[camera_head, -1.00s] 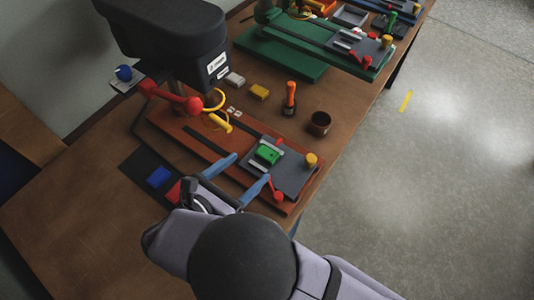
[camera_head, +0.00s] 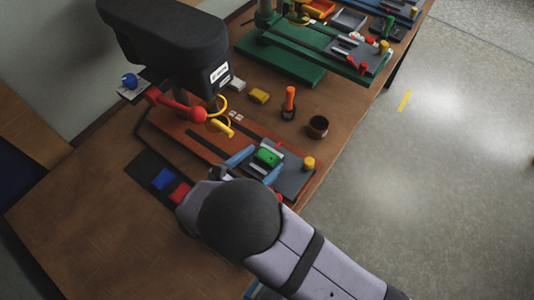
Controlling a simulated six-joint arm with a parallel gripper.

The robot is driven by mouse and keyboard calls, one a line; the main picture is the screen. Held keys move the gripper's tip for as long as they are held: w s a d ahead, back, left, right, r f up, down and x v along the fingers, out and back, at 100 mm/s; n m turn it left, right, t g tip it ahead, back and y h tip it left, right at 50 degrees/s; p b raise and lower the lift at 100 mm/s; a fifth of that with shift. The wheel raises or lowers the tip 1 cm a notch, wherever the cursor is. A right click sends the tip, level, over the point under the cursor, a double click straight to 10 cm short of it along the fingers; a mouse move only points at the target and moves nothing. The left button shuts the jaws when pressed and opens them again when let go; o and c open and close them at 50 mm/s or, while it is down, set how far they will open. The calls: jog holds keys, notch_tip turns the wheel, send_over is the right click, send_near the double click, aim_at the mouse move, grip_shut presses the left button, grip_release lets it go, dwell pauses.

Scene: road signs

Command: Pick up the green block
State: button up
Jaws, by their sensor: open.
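The green block (camera_head: 267,157) rests on the dark grey plate (camera_head: 295,179) of the red-based machine on the table. My gripper (camera_head: 257,165) is open. Its two blue fingers lie on either side of the green block, one to its left and one to its lower right. I cannot tell whether either finger touches the block. My arm hides part of the grey plate's near side.
A black machine head (camera_head: 170,45) with a red knob (camera_head: 198,114) stands at the left. A yellow knob (camera_head: 308,163) is right of the block. A blue block (camera_head: 163,179) and a red block (camera_head: 180,193) lie on a black mat. A brown cup (camera_head: 318,126) and orange-handled tool (camera_head: 289,102) stand behind.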

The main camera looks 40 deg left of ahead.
jog(key=c, duration=1.2)
jog(key=shift+r, duration=0.1)
jog(key=shift+r+b, duration=1.35)
jog(key=shift+r, duration=3.55)
